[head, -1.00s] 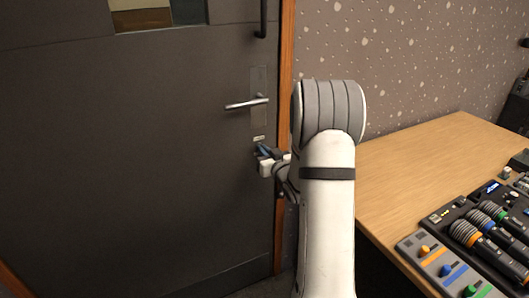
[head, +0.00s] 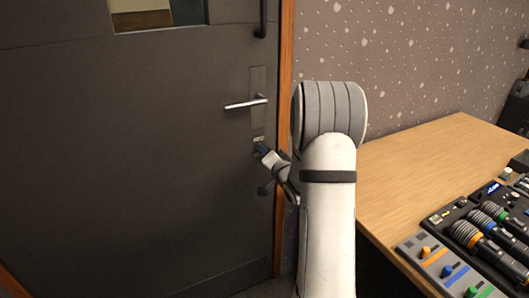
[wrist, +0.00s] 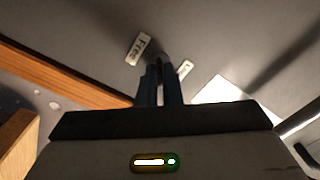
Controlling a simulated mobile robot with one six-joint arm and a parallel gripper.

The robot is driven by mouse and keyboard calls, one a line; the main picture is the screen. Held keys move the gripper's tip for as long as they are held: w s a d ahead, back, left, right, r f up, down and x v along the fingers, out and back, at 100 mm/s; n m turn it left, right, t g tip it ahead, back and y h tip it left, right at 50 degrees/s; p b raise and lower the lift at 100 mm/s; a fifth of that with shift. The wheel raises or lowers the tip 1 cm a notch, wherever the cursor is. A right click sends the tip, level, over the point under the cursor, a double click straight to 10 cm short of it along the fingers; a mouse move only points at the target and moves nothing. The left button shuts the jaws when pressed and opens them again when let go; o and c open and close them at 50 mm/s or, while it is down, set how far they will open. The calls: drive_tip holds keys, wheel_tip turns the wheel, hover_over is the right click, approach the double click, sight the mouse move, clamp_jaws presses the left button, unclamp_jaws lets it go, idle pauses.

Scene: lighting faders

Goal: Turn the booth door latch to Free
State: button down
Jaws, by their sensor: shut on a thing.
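The booth door (head: 130,170) is dark grey and fills the left of the head view. My gripper (head: 262,150) is at the door near its right edge, below the lever handle. In the wrist view my two blue fingers (wrist: 160,86) are shut on the small dark door latch (wrist: 158,60), which they mostly cover. A white label reading "Free" (wrist: 138,48) is just up and left of the fingertips. A second pale label (wrist: 184,69) is to their right, its text unreadable. The latch's exact angle cannot be told.
A silver lever handle (head: 246,104) juts left just above my gripper. A dark pull bar (head: 263,18) is higher up. The orange-brown door frame (head: 285,60) is close on the right. A wooden desk (head: 400,165) with faders and microphones stands at the right.

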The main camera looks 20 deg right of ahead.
drive_tip(key=shift+m+p, duration=0.85)
drive_tip(key=shift+m, duration=2.85)
drive_tip(key=c, duration=1.6)
unclamp_jaws()
drive_tip(key=s, duration=0.7)
drive_tip(key=shift+s+d, duration=0.2)
drive_tip(key=shift+s, duration=0.2)
